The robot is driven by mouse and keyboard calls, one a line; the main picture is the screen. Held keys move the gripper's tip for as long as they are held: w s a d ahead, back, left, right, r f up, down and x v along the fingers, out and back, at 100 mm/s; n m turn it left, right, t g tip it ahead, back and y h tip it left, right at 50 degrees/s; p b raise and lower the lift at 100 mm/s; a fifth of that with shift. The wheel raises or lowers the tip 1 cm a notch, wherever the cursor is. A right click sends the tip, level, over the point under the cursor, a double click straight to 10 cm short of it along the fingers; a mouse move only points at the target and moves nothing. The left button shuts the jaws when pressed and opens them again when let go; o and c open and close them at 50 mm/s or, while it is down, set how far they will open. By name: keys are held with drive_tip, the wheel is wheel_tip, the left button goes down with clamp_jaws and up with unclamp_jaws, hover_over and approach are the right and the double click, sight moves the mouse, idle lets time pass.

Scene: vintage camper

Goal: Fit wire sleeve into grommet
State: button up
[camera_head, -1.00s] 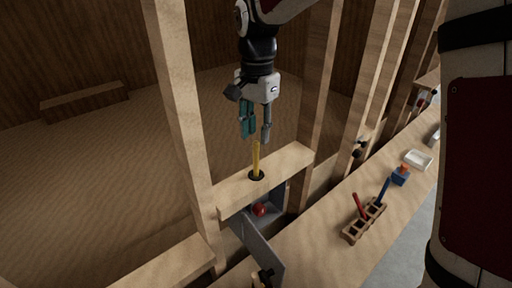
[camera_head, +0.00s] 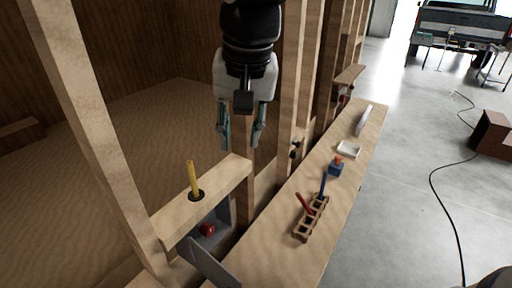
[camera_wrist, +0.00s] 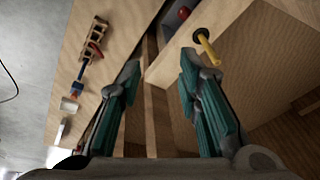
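The yellow wire sleeve (camera_head: 193,177) stands roughly upright in the black grommet (camera_head: 196,195) on the wooden crosspiece (camera_head: 228,178). Its lower end is inside the grommet's ring; how deep it sits is hidden. In the wrist view the sleeve (camera_wrist: 207,47) sticks out from the grommet (camera_wrist: 200,34). My gripper (camera_head: 241,145) is open and empty, above and to the right of the sleeve in the head view. In the wrist view its teal fingers (camera_wrist: 158,85) are spread wide with nothing between them, and the sleeve lies beyond the right finger.
Below the crosspiece is an open grey box (camera_head: 220,220) with a red object (camera_head: 207,229) and its door (camera_head: 213,268) swung out. Upright studs (camera_head: 95,130) flank the area. The bench at right holds a wooden tool rack (camera_head: 311,222), a blue item (camera_head: 336,167) and a white tray (camera_head: 349,149).

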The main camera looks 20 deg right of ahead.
drive_tip(key=s+d+f+n+t, duration=0.2)
drive_tip(key=s+d+n, duration=0.2)
drive_tip(key=s, duration=0.8)
drive_tip(key=shift+d+f+t, duration=0.2)
drive_tip(key=shift+d+t, duration=0.1)
drive_tip(key=shift+d, duration=0.1)
drive_tip(key=shift+w, duration=0.1)
idle(0.5)
